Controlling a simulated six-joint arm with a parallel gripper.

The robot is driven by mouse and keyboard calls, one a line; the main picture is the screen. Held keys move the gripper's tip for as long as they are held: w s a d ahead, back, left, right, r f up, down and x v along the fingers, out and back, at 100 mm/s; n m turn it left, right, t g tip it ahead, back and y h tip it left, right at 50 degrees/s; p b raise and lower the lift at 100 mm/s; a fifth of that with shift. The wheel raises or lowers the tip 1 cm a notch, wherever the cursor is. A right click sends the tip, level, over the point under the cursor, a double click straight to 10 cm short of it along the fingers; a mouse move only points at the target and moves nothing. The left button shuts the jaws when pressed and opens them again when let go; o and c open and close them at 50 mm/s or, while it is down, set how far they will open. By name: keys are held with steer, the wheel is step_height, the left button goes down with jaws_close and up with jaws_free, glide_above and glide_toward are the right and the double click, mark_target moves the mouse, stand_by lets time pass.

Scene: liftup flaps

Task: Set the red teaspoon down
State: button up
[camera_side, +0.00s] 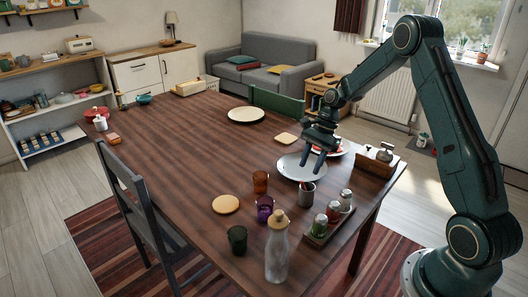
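My gripper (311,167) hangs pointing down over the white plate (288,169) at the right side of the table. Its two fingers show apart, with a gap between them. I see no spoon between them at this size. I cannot make out the red teaspoon for sure. Something red shows on another plate (343,151) just behind the gripper, partly hidden by it. A grey cup with thin utensils (306,193) stands in front of the gripper, near the plate.
A tray (316,239) with several shakers or jars stands at the front right. A glass bottle (277,254) and orange, purple and green tumblers (260,182) stand nearby. A wooden caddy (368,164) is right of the gripper. The left middle of the table (180,165) is clear.

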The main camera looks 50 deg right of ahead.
mark_target(305, 187)
steer(key=shift+x, duration=2.4)
steer(key=shift+x, duration=2.55)
steer(key=shift+s+d+f, duration=0.1)
steer(key=shift+d, duration=0.1)
steer(key=shift+c, duration=0.3)
jaws_close()
